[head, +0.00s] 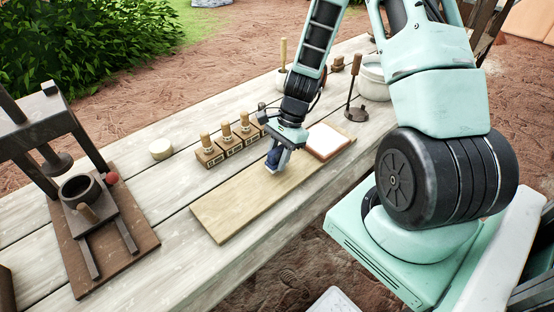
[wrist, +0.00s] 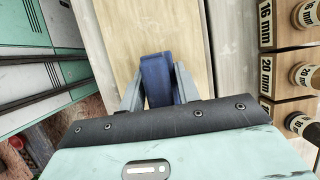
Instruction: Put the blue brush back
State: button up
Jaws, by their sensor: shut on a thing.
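The blue brush (head: 274,161) is held low over the wooden board (head: 222,216); I cannot tell whether it touches the board. My gripper (head: 280,150) is shut on it. In the wrist view the blue brush (wrist: 157,78) sits between the two grey fingers of my gripper (wrist: 158,92), with the pale board (wrist: 158,25) beyond it. Its lower end is hidden from the wrist camera.
Several wooden-handled tools stand in a labelled block (head: 232,151) behind the board. A pinkish slab (head: 325,142) lies at the board's right end. A dark stand (head: 355,113) and pale pot (head: 374,80) are farther right. A press (head: 95,215) stands left.

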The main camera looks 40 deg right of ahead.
jog(key=shift+f, duration=0.6)
jog(key=shift+f, duration=0.2)
jog(key=o, duration=0.9)
jog(key=shift+r, duration=0.2)
